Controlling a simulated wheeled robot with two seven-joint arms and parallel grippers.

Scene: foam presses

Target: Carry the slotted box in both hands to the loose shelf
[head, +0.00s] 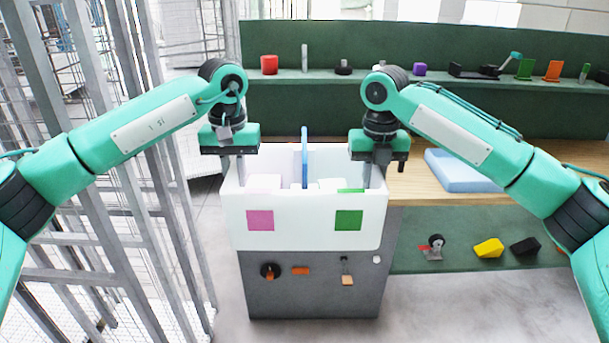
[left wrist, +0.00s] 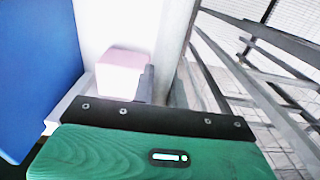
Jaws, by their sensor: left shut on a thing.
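The slotted box is a white open box (head: 305,217) in the middle of the head view, with a pink square and a green square on its front. A blue upright divider (head: 304,160) stands in it, also at the left of the left wrist view (left wrist: 35,75). Pale blocks lie inside; one looks pinkish in the left wrist view (left wrist: 122,70). My left gripper (head: 233,172) is shut on the box's left wall. My right gripper (head: 374,175) is at the right wall and looks shut on it. Which shelf is the loose one, I cannot tell.
A grey cabinet (head: 315,298) is directly below the box; any gap is hidden. A wooden bench (head: 415,186) with a blue slab (head: 460,170) is at right. A green back shelf (head: 290,77) holds small objects. Metal fencing (head: 110,150) stands close at left.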

